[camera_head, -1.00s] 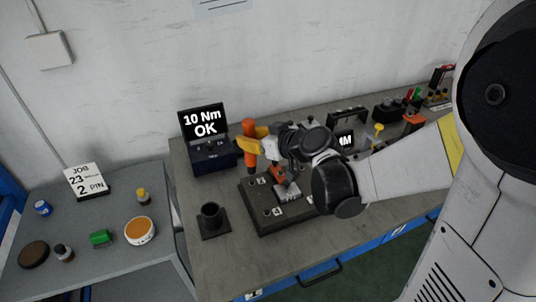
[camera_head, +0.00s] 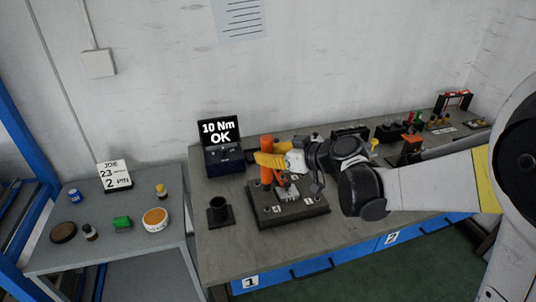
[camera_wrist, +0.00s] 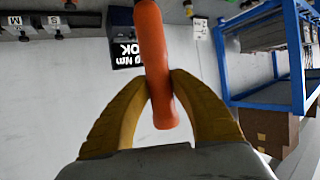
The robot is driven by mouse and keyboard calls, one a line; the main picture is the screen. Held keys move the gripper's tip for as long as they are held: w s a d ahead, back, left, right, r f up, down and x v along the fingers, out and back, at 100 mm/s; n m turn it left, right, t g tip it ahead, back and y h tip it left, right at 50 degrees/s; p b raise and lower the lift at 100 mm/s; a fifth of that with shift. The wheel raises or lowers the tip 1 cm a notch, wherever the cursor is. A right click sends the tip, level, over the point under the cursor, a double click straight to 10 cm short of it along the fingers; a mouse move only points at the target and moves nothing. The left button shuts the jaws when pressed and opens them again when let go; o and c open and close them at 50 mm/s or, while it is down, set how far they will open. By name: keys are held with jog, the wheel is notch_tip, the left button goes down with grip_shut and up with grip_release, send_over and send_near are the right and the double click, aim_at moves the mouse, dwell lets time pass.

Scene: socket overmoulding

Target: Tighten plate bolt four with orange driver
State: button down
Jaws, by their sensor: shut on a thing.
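My gripper (camera_head: 268,160) has yellow fingers, and they are closed around the orange driver (camera_head: 266,146). The wrist view shows the driver (camera_wrist: 153,45) between both yellow fingertips (camera_wrist: 160,88). The driver stands about upright over the back-left part of the dark fixture plate (camera_head: 262,220). Its tip and the bolt beneath are not clear, so I cannot tell whether they touch. A grey metal part with orange-red pieces (camera_head: 287,193) sits in the middle of the plate. Small numbered labels show on the plate, but the fourth bolt is not clear.
A screen (camera_head: 220,131) behind the plate reads "10 Nm OK". A black cup holder (camera_head: 219,212) stands left of the plate. Several other fixtures stand to the right on the bench. A side table (camera_head: 135,245) at left holds small containers and a job sign (camera_head: 115,176).

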aim_at(271, 180)
jog(key=shift+f+b, duration=2.9)
jog(key=shift+f, duration=0.7)
jog(key=shift+s+f+b, duration=0.1)
jog(key=shift+f+b, duration=0.9)
jog(key=shift+f, duration=0.25)
dwell(1.3)
jog(key=shift+r, duration=0.15)
jog(key=shift+r+p, duration=2)
jog(key=shift+r, duration=0.45)
